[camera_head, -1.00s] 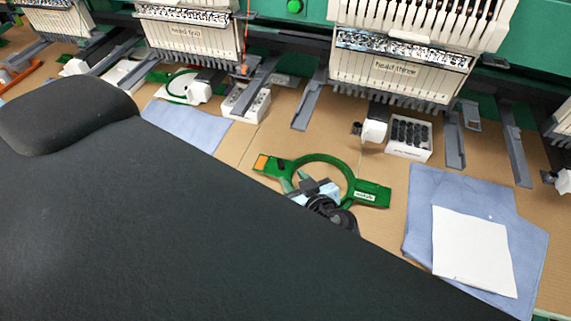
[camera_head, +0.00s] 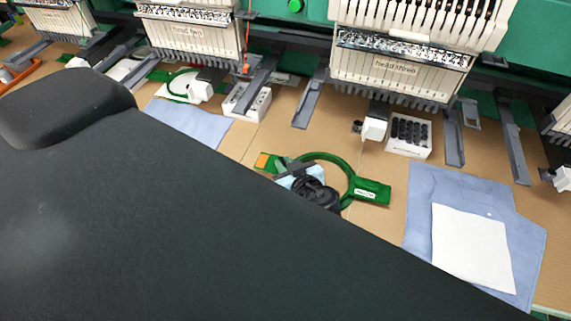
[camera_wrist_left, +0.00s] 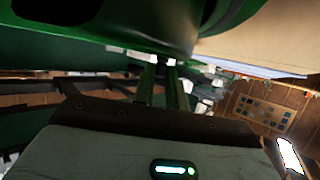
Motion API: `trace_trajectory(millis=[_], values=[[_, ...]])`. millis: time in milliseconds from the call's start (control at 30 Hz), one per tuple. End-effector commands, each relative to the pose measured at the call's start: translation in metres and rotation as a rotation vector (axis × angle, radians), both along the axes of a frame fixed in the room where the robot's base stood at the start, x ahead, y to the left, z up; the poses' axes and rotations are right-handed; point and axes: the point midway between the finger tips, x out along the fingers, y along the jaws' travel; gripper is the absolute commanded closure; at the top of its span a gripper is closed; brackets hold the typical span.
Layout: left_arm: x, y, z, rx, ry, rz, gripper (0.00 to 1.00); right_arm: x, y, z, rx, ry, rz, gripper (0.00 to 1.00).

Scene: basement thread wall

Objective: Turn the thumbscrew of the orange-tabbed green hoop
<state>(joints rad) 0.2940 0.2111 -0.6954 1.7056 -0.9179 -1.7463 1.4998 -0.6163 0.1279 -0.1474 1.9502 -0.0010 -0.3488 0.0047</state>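The green hoop (camera_head: 349,174) with an orange tab (camera_head: 262,160) at its left end lies on the tan table in front of head three. A labelled green arm (camera_head: 370,191) forms its right end. My left gripper (camera_head: 283,166) is at the hoop's left side, beside the orange tab, and covers part of the ring. The thumbscrew cannot be made out behind it. In the left wrist view the two fingers (camera_wrist_left: 162,85) stand slightly apart just under the large green hoop body (camera_wrist_left: 130,20); contact with the screw cannot be told. My right gripper is out of view.
My dark arm fills the lower left of the head view. A white box of black bobbins (camera_head: 409,136) stands behind the hoop; blue cloth (camera_head: 425,195) with a white sheet (camera_head: 470,245) lies right. Another green hoop (camera_head: 180,84) is at head two. Grey brackets hang above the table.

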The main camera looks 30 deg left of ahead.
Motion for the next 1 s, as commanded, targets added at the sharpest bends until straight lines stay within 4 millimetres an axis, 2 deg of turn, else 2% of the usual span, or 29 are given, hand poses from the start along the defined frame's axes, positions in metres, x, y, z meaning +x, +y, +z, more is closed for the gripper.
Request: trace_trajectory(millis=[33, 100, 533, 767, 1000], values=[[-0.0001, -0.0002, 0.0, 0.0, 0.0, 0.0, 0.93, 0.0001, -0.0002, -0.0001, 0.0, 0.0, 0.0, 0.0], [-0.0002, -0.0003, 0.0, 0.0, 0.0, 0.0, 1.0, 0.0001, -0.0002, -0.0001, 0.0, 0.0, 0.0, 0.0], [-0.0024, 0.0011, -0.0006, 0.0, 0.002, -0.059, 1.0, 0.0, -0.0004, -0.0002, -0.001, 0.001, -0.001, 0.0], [-0.006, 0.0041, -0.0011, 0.0, 0.003, -0.209, 1.0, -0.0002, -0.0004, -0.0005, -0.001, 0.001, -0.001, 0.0], [-0.0091, 0.0084, -0.0006, 0.001, 0.001, -0.431, 1.0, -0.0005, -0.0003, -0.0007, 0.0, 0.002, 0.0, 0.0]])
